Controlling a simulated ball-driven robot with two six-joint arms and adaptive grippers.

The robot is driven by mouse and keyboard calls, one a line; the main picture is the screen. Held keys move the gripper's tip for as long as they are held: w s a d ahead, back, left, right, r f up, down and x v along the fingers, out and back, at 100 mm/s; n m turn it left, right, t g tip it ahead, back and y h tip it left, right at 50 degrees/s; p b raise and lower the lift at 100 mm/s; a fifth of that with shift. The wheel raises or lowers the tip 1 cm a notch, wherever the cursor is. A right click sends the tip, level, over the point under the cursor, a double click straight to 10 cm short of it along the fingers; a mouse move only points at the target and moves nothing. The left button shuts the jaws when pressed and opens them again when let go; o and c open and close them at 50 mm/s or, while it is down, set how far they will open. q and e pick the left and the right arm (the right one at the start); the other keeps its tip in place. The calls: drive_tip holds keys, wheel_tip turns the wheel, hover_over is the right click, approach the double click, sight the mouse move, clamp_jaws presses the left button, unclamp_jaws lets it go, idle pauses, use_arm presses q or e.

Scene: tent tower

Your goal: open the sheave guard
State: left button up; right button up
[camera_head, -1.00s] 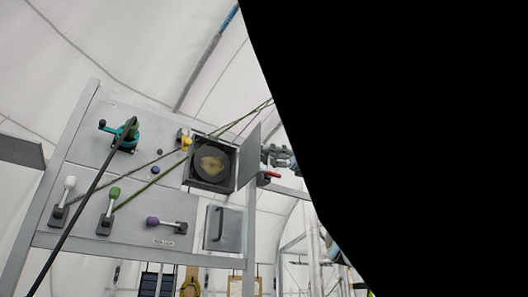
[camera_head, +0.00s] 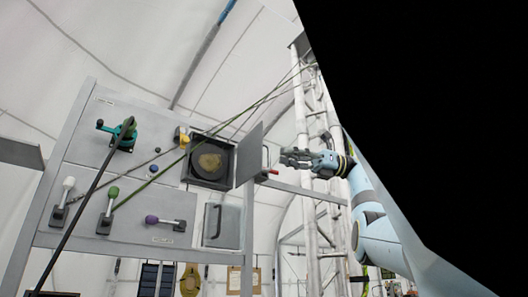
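The sheave guard (camera_head: 250,153) is a grey hinged door, swung out to the right from a square dark opening (camera_head: 197,178) in the panel. A handle (camera_head: 265,157) is on the door's outer side. My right gripper (camera_head: 284,158) is just to the right of the door, its fingers pointing left at it. There appears to be a small gap between the fingers and the handle. The fingers look spread, with nothing between them. My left gripper is not in view.
The panel (camera_head: 85,150) carries a teal winch (camera_head: 123,135), white, green and purple levers, and a closed lower door (camera_head: 222,226). Ropes run across it toward a lattice tower (camera_head: 305,130). A red-handled part (camera_head: 268,172) sits below my gripper. A black area hides the upper right.

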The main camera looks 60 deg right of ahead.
drive_tip(key=shift+s+d+f+p, duration=0.45)
drive_tip(key=shift+s+d+f, duration=0.15)
drive_tip(key=shift+s+d, duration=0.3)
drive_tip(key=shift+s+d+f+p, duration=0.4)
drive_tip(key=shift+s+d+f, duration=0.25)
drive_tip(key=shift+d, duration=0.3)
drive_tip(key=shift+r, duration=0.1)
